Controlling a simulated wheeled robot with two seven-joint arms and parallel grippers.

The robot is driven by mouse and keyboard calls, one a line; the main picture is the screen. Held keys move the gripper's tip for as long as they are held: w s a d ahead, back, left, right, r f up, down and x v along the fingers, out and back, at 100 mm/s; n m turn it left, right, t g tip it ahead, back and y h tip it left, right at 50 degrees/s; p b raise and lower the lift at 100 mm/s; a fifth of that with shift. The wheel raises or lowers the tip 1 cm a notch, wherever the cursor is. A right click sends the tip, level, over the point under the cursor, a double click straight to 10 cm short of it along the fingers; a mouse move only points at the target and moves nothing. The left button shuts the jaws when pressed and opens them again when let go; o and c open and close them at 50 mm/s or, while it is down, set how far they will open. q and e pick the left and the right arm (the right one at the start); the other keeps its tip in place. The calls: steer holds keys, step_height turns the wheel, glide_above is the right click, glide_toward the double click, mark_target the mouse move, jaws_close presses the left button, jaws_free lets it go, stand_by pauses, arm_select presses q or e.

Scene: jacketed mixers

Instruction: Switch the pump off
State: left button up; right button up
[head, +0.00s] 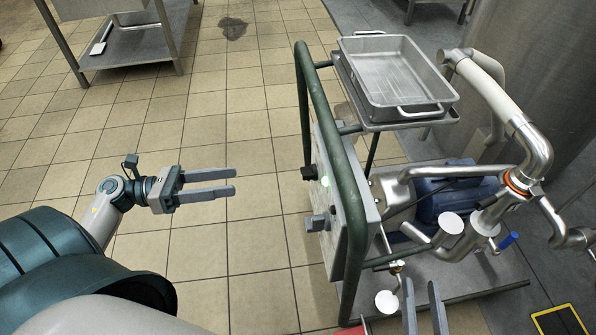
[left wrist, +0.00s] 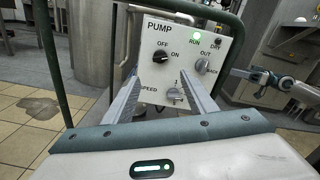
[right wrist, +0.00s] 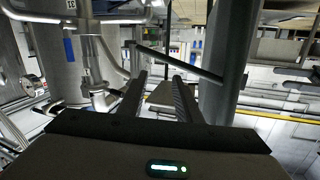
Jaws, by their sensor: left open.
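The pump panel (left wrist: 215,80) is a pale plate marked PUMP in the left wrist view. Its OFF/ON knob (left wrist: 160,57) is dark; its handle seems turned toward ON. The RUN light (left wrist: 197,35) glows green. In the head view the panel (head: 333,195) shows at a steep angle on the green cart frame. My left gripper (head: 234,182) is open and empty, apart from the panel, to its left in the head view and facing it. My right gripper (head: 422,284) is open and empty at the bottom of the head view, near the pump piping.
Below the OFF/ON knob is a speed knob (left wrist: 175,94); to its right is a DIR knob (left wrist: 201,64). The green cart rail (head: 349,200) runs beside the panel. A metal tray (head: 395,75) stands on the cart top. Tiled floor between left gripper and panel is clear.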

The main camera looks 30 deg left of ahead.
mark_target(307, 173)
arm_select(q)
steer(key=x, duration=1.7)
steer(key=shift+p, duration=0.4)
arm_select(e)
steer(key=f+g, duration=0.2)
steer(key=f, duration=0.1)
steer(key=shift+s+d+h, duration=0.15)
steer(key=shift+d+h, duration=0.15)
steer(key=shift+d, duration=0.1)
arm_select(q)
steer(key=shift+c, duration=0.4)
steer(key=c, duration=1)
